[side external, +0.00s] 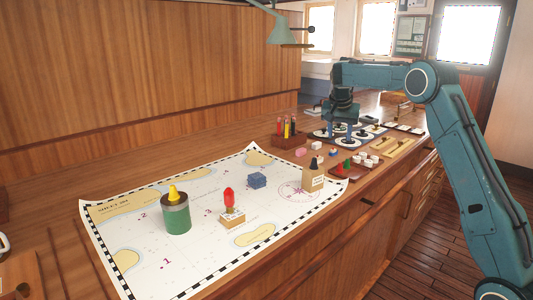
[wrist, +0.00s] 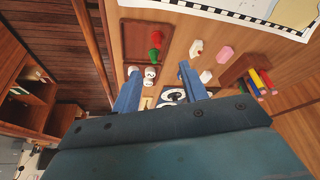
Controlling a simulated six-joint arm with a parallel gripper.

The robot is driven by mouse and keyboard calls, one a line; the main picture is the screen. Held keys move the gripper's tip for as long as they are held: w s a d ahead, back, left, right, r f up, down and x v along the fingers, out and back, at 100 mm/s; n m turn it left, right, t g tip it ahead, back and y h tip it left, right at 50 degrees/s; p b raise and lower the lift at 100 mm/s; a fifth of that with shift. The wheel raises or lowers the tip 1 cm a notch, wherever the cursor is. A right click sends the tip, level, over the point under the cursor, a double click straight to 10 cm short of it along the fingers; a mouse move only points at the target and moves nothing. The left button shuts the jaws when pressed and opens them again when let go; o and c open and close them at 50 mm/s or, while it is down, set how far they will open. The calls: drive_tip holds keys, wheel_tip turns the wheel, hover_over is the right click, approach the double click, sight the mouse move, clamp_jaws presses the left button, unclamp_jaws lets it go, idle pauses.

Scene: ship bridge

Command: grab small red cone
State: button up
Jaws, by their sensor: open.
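A small red piece that looks like the cone (wrist: 156,37) lies in a shallow brown tray (wrist: 133,28), touching or close beside a green piece (wrist: 153,53). The tray (side external: 336,175) also shows in the side view, near the counter's front edge, with the green piece (side external: 347,163); the red piece is too small there to make out its shape. My gripper (side external: 343,143) points down above the dial panels, beyond the tray. In the wrist view my gripper (wrist: 159,69) is open and empty, with the tray past its fingertips.
White knobs (wrist: 150,73) stand close to the tray. A pen holder (side external: 289,141), pink block (side external: 301,152) and small box with a dark top (side external: 313,179) are nearby.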

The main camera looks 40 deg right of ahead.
drive_tip(key=shift+w+d+f, duration=0.1)
drive_tip(key=shift+d+f, duration=0.2)
drive_tip(key=shift+d, duration=0.1)
hover_over(340, 164)
drive_tip(key=a, duration=0.3)
drive_tip(key=f, duration=0.7)
drive_tip(key=shift+s+d+f, duration=0.15)
drive_tip(key=shift+s+d, duration=0.1)
drive_tip(key=shift+s, duration=0.05)
drive_tip(key=shift+w+d+f, duration=0.1)
drive_tip(key=shift+d+f, duration=0.05)
drive_tip(key=shift+f, duration=0.15)
drive_tip(key=shift+f, duration=0.15)
drive_tip(key=shift+d+x, duration=0.25)
drive_tip(key=shift+x, duration=2.25)
drive_tip(key=shift+c, duration=0.4)
clamp_jaws()
